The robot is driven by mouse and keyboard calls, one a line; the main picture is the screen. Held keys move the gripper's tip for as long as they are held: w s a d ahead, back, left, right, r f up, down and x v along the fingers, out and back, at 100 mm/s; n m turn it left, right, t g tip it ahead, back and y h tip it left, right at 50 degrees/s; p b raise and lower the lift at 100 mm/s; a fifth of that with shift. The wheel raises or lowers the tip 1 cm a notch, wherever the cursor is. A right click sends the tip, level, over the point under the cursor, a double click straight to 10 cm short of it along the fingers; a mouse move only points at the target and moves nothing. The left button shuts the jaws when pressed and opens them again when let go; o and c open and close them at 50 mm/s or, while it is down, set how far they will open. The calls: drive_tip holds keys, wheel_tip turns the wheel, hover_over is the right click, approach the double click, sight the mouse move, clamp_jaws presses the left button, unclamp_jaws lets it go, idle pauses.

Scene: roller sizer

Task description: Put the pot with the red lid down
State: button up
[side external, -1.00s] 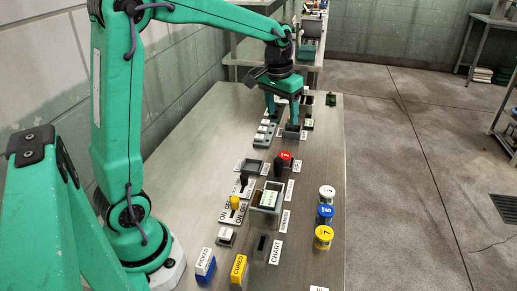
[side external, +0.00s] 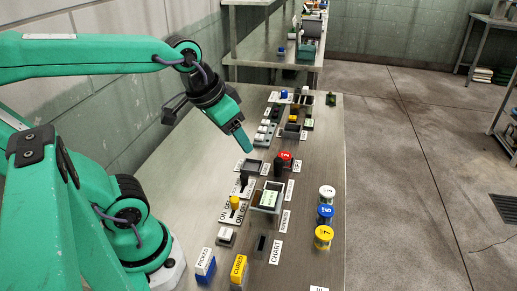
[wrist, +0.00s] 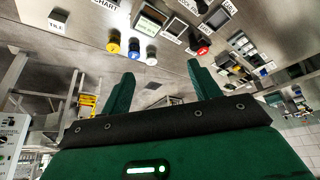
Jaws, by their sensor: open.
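The pot with the red lid (side external: 286,156) stands on the bench just behind the grey box with the lit display, beside a small label. Its lid also shows in the wrist view (wrist: 203,48). A dark shape in front of it hides part of its body in the side view. My gripper (side external: 247,149) is raised above the bench, left of the pot and apart from it, pointing down at a tilt. In the wrist view my gripper (wrist: 163,80) has its two green fingers wide apart with nothing between them.
Pots with white (side external: 327,191), blue (side external: 325,211) and yellow (side external: 323,233) lids stand along the right side. The grey display box (side external: 267,197) is mid-bench. A yellow-topped lever (side external: 235,203) and labelled blocks stand at the left and front. The far bench holds several small fixtures.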

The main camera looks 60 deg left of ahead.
drive_tip(key=shift+s+d+f, duration=0.15)
drive_tip(key=shift+s+f, duration=0.1)
drive_tip(key=shift+s, duration=0.35)
drive_tip(key=shift+s+d+f, duration=0.15)
drive_tip(key=shift+s+f, duration=0.1)
drive_tip(key=shift+s, duration=0.3)
idle(0.5)
